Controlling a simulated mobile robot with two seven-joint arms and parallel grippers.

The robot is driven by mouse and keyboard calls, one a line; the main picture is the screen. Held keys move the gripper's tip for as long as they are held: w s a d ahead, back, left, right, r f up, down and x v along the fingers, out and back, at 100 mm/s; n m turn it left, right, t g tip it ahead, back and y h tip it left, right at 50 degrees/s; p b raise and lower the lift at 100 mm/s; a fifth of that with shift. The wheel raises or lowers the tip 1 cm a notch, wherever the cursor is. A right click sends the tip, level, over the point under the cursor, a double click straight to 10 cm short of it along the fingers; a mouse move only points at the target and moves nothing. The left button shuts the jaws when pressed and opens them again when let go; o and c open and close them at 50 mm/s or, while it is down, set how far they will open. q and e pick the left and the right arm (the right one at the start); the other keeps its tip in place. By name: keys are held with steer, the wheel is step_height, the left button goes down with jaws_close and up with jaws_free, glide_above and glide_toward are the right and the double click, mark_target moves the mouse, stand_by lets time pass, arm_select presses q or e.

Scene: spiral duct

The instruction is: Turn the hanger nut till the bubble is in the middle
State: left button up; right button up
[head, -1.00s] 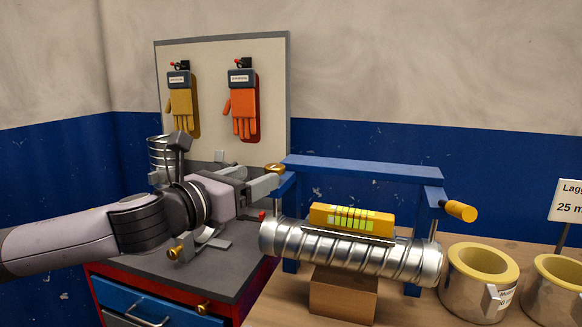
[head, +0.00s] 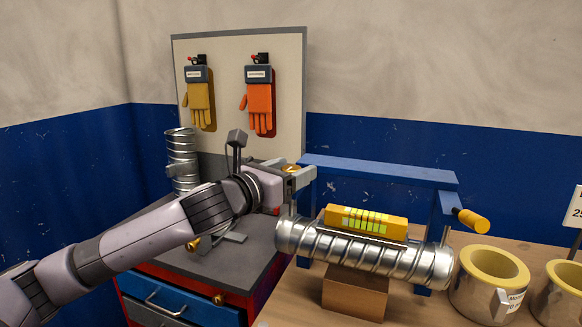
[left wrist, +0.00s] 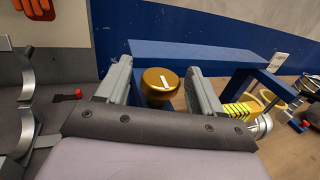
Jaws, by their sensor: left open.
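The brass hanger nut (left wrist: 160,85), with a white mark on its top, sits at the left end of the blue hanger frame (head: 380,171). My left gripper (left wrist: 163,88) is open, with one finger on each side of the nut; contact is not clear. In the head view the gripper (head: 300,178) partly hides the nut (head: 291,168). A yellow level (head: 366,221) with a green-yellow window lies on the spiral duct (head: 365,252); it also shows in the left wrist view (left wrist: 243,109). The bubble's position is too small to tell. My right gripper is not in view.
A wooden block (head: 355,292) stands under the duct. A yellow handle (head: 470,220) sticks out at the frame's right end. Metal collars (head: 490,280) stand at the right. A grey-topped drawer cabinet (head: 232,255) is at the left, below a glove board (head: 283,100).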

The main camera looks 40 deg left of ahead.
arm_select(q)
steer(key=c, duration=1)
steer(key=shift+d+n+y, duration=0.1)
steer(key=shift+n+y, duration=0.3)
steer(key=shift+y, duration=0.2)
steer(key=n+y, duration=0.2)
steer(key=y, duration=0.1)
steer(key=n+g+y, duration=0.1)
steer(key=y, duration=0.1)
steer(key=shift+w+d+r+n+y, duration=0.1)
steer(key=shift+n+y, duration=0.3)
steer(key=n+g+y, duration=0.2)
steer(key=n+y, duration=0.1)
steer(key=y, duration=0.1)
steer(key=n+g+y, duration=0.3)
steer(key=y, duration=0.1)
steer(key=shift+g, duration=0.3)
steer(key=n+g+y, duration=0.2)
steer(key=n+g, duration=0.1)
steer(key=g, duration=0.1)
steer(key=n+g+y, duration=0.2)
steer(key=n+g, duration=0.1)
steer(key=g, duration=0.1)
steer(key=shift+g, duration=0.4)
steer(key=shift+n+g, duration=2.2)
steer(key=shift+g, duration=0.8)
steer(key=shift+n+g+h, duration=0.3)
steer(key=shift+n+g, duration=0.4)
steer(key=shift+g, duration=0.4)
